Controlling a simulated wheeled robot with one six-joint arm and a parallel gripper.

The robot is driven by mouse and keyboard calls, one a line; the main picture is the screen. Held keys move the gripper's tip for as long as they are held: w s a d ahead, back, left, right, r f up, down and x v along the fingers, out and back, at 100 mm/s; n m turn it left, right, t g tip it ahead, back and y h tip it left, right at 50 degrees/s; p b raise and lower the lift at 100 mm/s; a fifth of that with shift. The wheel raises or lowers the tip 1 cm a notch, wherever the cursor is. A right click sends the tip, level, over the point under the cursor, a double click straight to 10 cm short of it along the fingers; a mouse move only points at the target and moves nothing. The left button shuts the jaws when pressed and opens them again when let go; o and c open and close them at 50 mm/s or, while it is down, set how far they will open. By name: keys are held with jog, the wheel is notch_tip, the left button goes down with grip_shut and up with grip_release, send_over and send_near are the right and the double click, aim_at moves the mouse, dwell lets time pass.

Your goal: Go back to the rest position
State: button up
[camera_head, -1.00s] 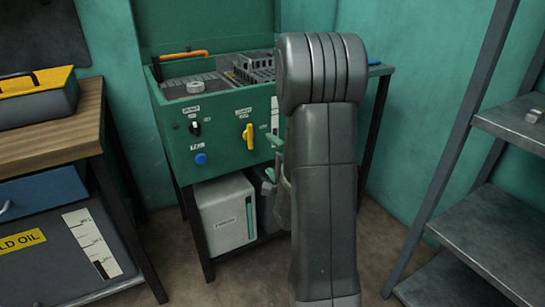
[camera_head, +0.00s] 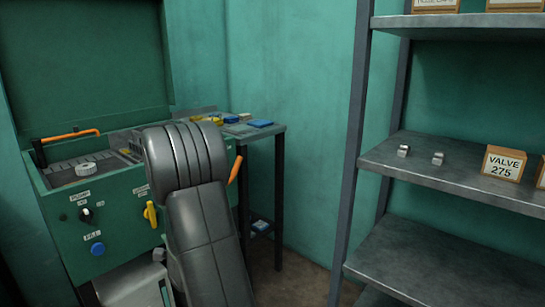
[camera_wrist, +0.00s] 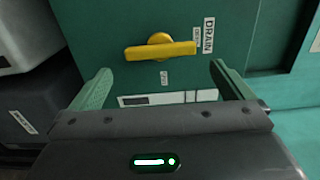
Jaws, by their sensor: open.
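My gripper (camera_wrist: 160,68) shows in the wrist view with its two green fingers wide apart and nothing between them. It faces the green machine's front panel (camera_wrist: 90,22), apart from the yellow handle (camera_wrist: 160,51) beside the DRAIN label. In the head view my bent grey arm stands in front of the green machine (camera_head: 117,205) and hides part of its panel. The yellow handle (camera_head: 150,214) stands upright just left of my arm. My gripper cannot be made out clearly in the head view.
A metal shelf rack (camera_head: 400,172) with small metal parts and a box marked VALVE 275 (camera_head: 503,164) stands at the right. A small side table (camera_head: 272,131) holds blue and yellow items. Some floor is clear between machine and rack.

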aim_at(157, 226)
jog(key=x, duration=0.6)
jog(key=shift+w+a+b, duration=0.15)
jog(key=shift+a+b, duration=0.05)
jog(key=shift+b, duration=0.2)
jog(key=shift+d, duration=0.1)
